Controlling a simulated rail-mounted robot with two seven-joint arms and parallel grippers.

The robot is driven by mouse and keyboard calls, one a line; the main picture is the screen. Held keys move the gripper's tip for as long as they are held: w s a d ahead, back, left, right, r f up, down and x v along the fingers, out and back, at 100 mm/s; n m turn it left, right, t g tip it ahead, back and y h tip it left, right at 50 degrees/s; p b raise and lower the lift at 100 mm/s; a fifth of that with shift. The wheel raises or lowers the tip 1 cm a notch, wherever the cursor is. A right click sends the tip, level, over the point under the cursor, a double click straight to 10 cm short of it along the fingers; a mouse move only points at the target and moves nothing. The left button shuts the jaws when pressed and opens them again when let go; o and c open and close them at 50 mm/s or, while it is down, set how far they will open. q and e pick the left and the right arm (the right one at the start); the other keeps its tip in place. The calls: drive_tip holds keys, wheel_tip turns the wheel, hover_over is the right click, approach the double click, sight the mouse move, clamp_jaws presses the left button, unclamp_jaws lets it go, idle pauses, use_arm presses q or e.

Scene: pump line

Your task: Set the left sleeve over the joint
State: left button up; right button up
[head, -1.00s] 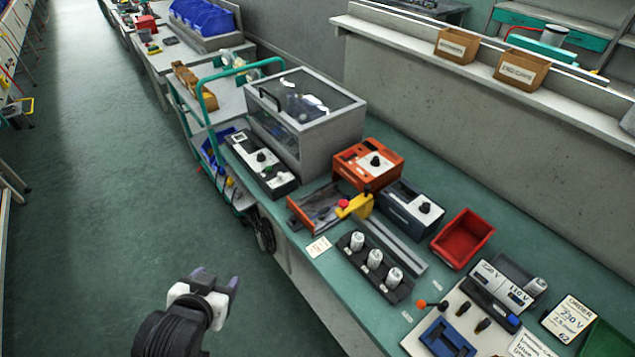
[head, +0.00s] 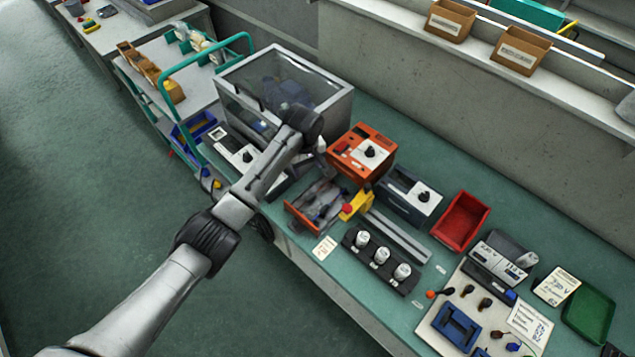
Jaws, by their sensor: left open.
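My left arm reaches in from the lower left, over the bench. Its left gripper (head: 319,158) is open, largely hidden by my own wrist, and hangs between the clear-topped case and the orange unit. The fixture (head: 318,205), an orange-ended tray with a yellow clamp and red knob, lies just below the gripper in the picture; small grey parts sit in it. I cannot make out the sleeve or the joint among them. Three white cylinders (head: 382,256) stand in a black rack (head: 361,257) in front of the fixture. My right gripper is not in view.
The clear-topped case (head: 340,105) stands close behind my left wrist. An orange unit (head: 374,143), a dark blue unit (head: 407,205) and a red bin (head: 460,220) line the bench. A green-railed cart (head: 205,55) stands at the left. A blue holder (head: 455,328) lies at the right.

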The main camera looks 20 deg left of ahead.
sight(310, 198)
use_arm(q)
drive_tip(key=f+n+b, duration=0.1)
drive_tip(key=f, duration=0.3)
drive_tip(key=f+n+b, duration=0.1)
drive_tip(key=f, duration=0.3)
drive_tip(key=s+f+n+b, duration=0.1)
drive_tip(key=f+n, duration=0.1)
drive_tip(key=f, duration=0.2)
drive_tip(key=shift+d, duration=0.35)
drive_tip(key=shift+f, duration=1)
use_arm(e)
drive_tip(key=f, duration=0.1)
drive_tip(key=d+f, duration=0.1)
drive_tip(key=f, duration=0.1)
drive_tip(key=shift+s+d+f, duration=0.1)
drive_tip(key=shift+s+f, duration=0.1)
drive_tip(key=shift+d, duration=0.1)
use_arm(q)
drive_tip(key=shift+c, duration=0.2)
clamp_jaws()
